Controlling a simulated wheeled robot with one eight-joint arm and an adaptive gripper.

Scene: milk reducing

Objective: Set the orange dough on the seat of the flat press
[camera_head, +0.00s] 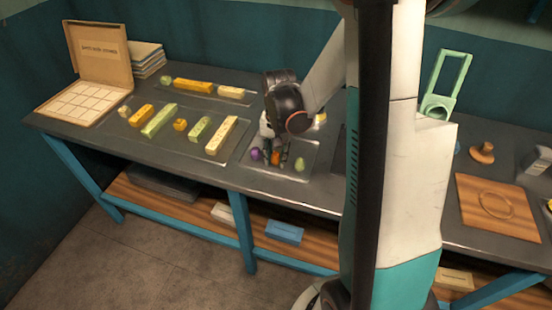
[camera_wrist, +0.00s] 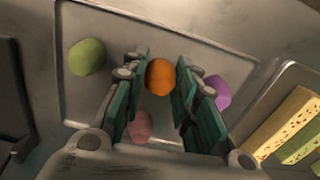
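The orange dough (camera_wrist: 160,77) is a small round ball on a grey tray (camera_wrist: 215,60). In the wrist view it lies between the teal fingers of my gripper (camera_wrist: 161,85), which are apart with narrow gaps at its sides. In the head view my gripper (camera_head: 274,150) points down over the tray, and the orange dough (camera_head: 275,159) shows at its fingertips. A light green device with an upright open frame (camera_head: 459,78) and a round part low down stands right of my arm. It looks like a press, but I cannot tell which kind; my arm partly hides that area.
Green dough (camera_wrist: 87,57), purple dough (camera_wrist: 217,92) and pink dough (camera_wrist: 141,127) share the tray. A tray of coloured bars (camera_head: 160,121) lies to the left. A wooden board (camera_head: 520,215) with a ring and a wooden stamp (camera_head: 482,153) are at the right.

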